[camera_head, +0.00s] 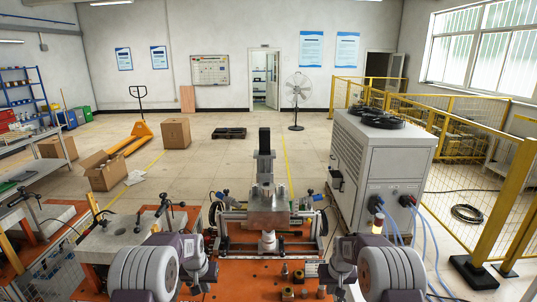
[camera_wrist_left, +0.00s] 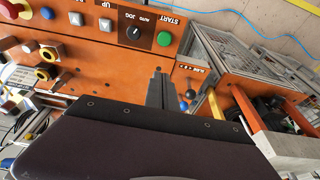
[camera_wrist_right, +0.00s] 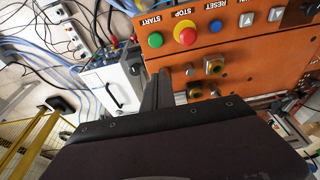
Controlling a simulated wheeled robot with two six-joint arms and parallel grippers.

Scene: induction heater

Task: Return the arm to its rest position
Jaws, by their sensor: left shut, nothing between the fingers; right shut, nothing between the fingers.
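My two arms come in at the bottom of the head view, one on each side of the heater's orange bench (camera_head: 255,290). My left gripper shows in the left wrist view (camera_wrist_left: 160,88) as dark fingers pressed together, with nothing between them. It is in front of an orange control panel (camera_wrist_left: 100,30) with a black knob and a green button. My right gripper shows in the right wrist view (camera_wrist_right: 158,90), also shut and empty. Beyond its fingers is an orange panel (camera_wrist_right: 245,55) with green, red and blue buttons. The picture does not show whether either fingertip touches anything.
The heater's metal fixture (camera_head: 268,205) stands mid-bench. A grey cabinet (camera_head: 385,165) with hoses is to the right, beside a yellow fence (camera_head: 500,190). A grey-topped table (camera_head: 120,235) is at left. Cardboard boxes (camera_head: 103,172) and open floor lie behind.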

